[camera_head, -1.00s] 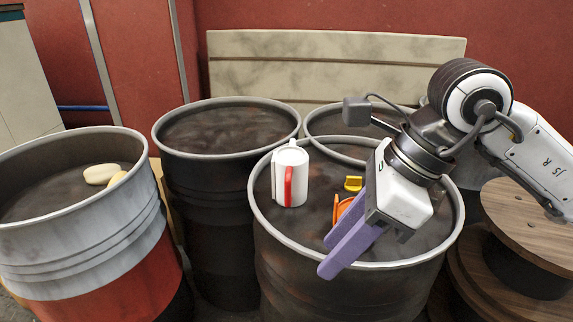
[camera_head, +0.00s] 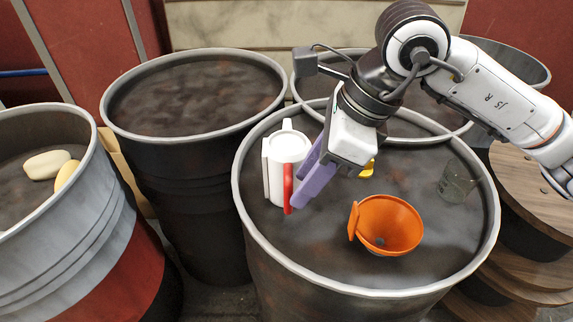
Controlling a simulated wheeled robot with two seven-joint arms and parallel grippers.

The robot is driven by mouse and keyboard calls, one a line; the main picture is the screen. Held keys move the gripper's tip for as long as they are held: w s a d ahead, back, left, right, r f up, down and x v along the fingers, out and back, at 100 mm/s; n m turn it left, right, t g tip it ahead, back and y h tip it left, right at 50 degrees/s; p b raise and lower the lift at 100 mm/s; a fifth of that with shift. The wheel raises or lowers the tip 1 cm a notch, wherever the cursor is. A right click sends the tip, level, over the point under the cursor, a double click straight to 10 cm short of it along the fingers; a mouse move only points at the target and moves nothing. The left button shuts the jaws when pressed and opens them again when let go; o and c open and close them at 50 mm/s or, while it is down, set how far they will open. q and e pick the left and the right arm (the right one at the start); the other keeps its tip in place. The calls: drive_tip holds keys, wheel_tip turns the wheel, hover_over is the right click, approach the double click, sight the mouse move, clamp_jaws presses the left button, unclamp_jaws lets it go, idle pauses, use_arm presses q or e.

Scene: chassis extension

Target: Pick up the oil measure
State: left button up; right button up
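A white jug (camera_head: 285,155) with a red handle (camera_head: 288,187) stands upright on the drum top; it looks like the oil measure, though a clear glass vessel (camera_head: 457,182) also stands at the right of the same top. My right gripper (camera_head: 303,188) comes down from the upper right with its purple fingers beside the jug's red handle. The fingers look parted; whether they touch the handle is hard to tell. My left gripper is out of view.
An orange funnel (camera_head: 390,223) lies right of the jug on the drum (camera_head: 345,277). A yellow item (camera_head: 368,169) is partly hidden behind my gripper. Other drums stand behind and left; the left one (camera_head: 70,235) holds pale yellow items (camera_head: 47,164). Wooden spools (camera_head: 530,195) are at right.

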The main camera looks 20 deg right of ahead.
drive_tip(key=x, duration=0.5)
drive_tip(key=shift+w+a+f+p, duration=0.1)
drive_tip(key=shift+w+f+p, duration=0.1)
drive_tip(key=shift+f+p, duration=0.15)
drive_tip(key=shift+r, duration=0.15)
clamp_jaws()
